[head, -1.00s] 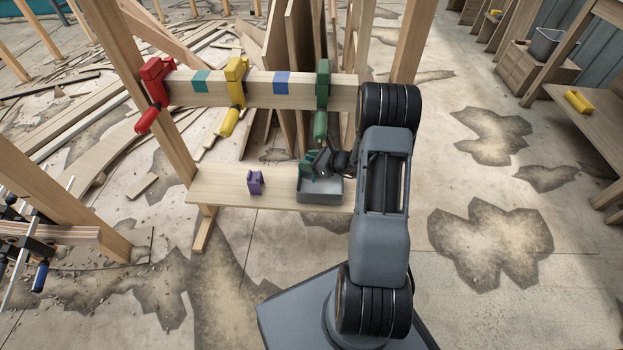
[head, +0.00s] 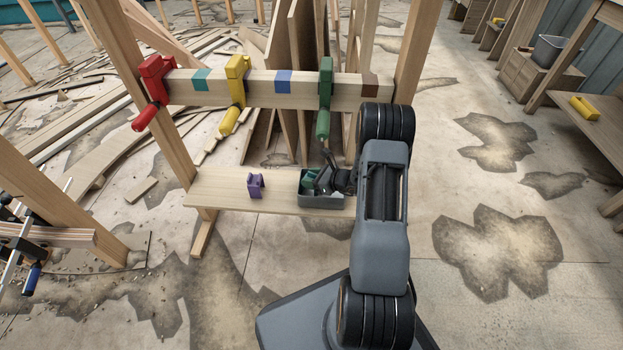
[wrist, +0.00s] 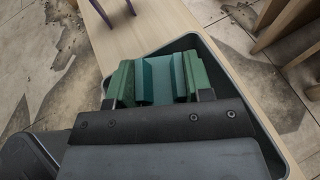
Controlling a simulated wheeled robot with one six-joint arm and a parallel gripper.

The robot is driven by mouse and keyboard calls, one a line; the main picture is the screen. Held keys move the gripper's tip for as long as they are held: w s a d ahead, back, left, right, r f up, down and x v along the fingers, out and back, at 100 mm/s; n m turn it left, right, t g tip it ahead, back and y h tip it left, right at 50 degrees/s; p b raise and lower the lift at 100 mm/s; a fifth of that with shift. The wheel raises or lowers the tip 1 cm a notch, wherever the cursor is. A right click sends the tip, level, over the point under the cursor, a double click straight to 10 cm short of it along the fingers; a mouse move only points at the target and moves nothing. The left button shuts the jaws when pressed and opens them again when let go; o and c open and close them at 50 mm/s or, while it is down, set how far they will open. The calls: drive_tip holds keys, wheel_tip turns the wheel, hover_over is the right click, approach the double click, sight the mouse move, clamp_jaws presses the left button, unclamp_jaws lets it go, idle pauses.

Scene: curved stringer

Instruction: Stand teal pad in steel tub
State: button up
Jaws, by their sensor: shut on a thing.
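The steel tub (head: 322,201) is a grey open box on the wooden shelf, and its rim (wrist: 234,78) frames the lower part of the wrist view. My gripper (wrist: 160,80) has green-faced fingers and is shut on the teal pad (wrist: 159,78), which sits between them. In the head view the teal pad (head: 309,181) is inside the tub's walls, partly hidden by my gripper (head: 322,182). Whether its underside touches the tub floor is hidden.
A purple block (head: 255,186) stands on the shelf (head: 222,188) left of the tub. Above runs a beam (head: 305,92) with red (head: 155,85), yellow (head: 236,85) and green (head: 323,95) clamps; the green one hangs close above the tub. The shelf's left end is bare.

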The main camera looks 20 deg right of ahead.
drive_tip(key=shift+f, duration=0.2)
drive_tip(key=o, duration=0.9)
drive_tip(key=shift+s+d+r, duration=0.15)
drive_tip(key=shift+s+r, duration=0.05)
drive_tip(key=shift+r, duration=0.2)
drive_tip(key=shift+p+v, duration=2.05)
drive_tip(key=shift+v, duration=3.7)
